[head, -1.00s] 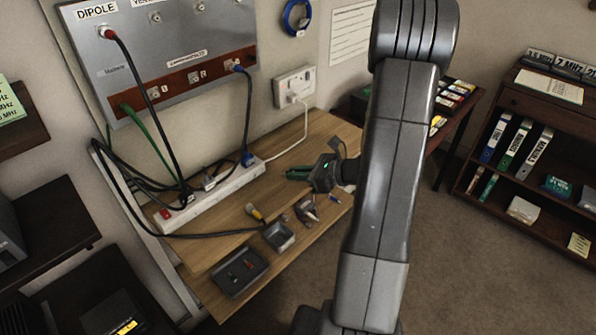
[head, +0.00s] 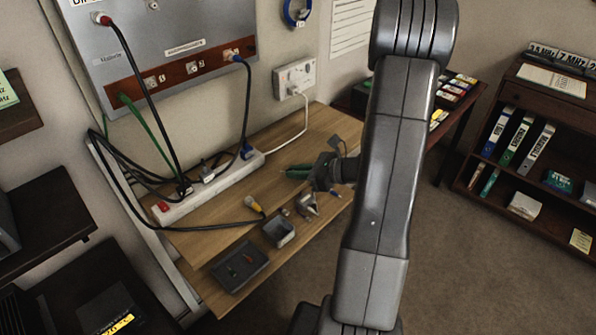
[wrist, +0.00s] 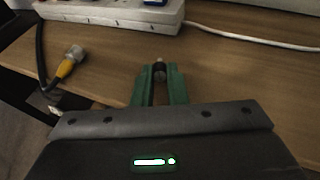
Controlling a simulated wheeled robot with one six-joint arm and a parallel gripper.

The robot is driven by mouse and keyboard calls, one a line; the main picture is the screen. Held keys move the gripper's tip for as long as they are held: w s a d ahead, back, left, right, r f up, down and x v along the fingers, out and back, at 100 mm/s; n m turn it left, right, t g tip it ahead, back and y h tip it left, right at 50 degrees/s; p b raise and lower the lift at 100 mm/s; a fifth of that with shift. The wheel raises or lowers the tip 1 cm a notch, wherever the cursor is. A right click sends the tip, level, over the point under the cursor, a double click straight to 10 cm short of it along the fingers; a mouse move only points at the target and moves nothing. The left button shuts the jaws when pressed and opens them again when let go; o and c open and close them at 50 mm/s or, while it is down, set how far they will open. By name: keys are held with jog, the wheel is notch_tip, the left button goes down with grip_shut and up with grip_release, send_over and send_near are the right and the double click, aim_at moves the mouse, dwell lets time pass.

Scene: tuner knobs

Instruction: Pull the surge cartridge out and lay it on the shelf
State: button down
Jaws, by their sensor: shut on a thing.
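In the wrist view the green fingers (wrist: 159,80) are shut on a small dark cylinder with a pale metal end, which looks like the surge cartridge (wrist: 159,69). The wood lies beyond the fingertips; I cannot tell how high the cylinder is above it. In the head view the fingers and arm hide the cylinder.
A white power strip (head: 212,187) with black cables lies along the wall side. A yellow-collared plug (head: 254,206), a small grey box (head: 279,229), a metal bracket (head: 307,204) and a dark tray (head: 240,266) are near the front edge. Bare wood lies around my gripper.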

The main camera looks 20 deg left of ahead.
jog(key=shift+f+b, duration=0.35)
jog(key=shift+f, duration=0.25)
jog(key=c, duration=1.4)
grip_release()
jog(key=shift+r, duration=0.2)
jog(key=shift+r+p, duration=1.25)
jog(key=shift+r, duration=0.15)
jog(key=o, duration=0.6)
